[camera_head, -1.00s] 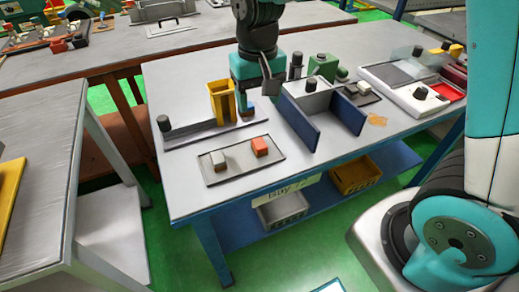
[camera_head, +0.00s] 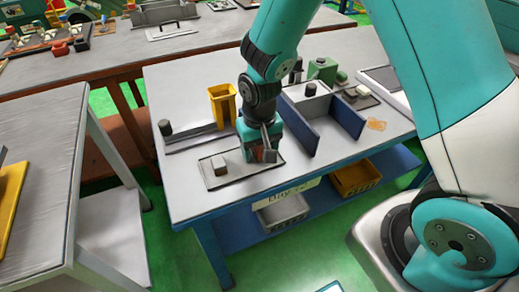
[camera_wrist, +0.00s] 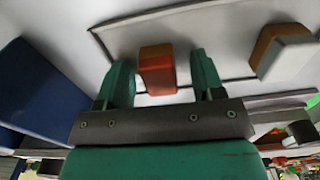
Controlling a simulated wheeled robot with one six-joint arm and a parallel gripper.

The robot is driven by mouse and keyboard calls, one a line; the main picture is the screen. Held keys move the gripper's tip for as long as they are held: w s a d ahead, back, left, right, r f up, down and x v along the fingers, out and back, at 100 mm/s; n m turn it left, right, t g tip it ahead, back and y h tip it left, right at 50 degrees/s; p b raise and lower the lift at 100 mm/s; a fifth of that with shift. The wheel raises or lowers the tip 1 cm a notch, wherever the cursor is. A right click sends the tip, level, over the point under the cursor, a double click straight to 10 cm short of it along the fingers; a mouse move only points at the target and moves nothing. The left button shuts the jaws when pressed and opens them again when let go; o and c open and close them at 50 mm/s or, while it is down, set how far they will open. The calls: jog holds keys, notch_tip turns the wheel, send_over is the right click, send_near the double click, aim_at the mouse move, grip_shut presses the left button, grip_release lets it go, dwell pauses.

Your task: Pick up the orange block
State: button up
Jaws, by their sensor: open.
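The orange block (camera_wrist: 157,72) sits on the flat tray (camera_wrist: 115,38) in the wrist view, between the two open fingers of my gripper (camera_wrist: 163,80). A gap shows on each side of the block, wider on the right. In the head view my gripper (camera_head: 262,157) is low over the right part of the tray (camera_head: 222,181). The block is mostly hidden there behind the gripper.
Blue upright panels (camera_head: 298,127) stand just right of my gripper; one also shows at left in the wrist view (camera_wrist: 40,95). A yellow bin (camera_head: 222,104) stands behind the tray. A dark cylinder (camera_head: 165,127) stands at the table's left. The table's front left corner is clear.

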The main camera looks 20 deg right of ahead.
jog(key=shift+c, duration=0.3)
jog(key=c, duration=0.9)
jog(key=shift+c, duration=0.2)
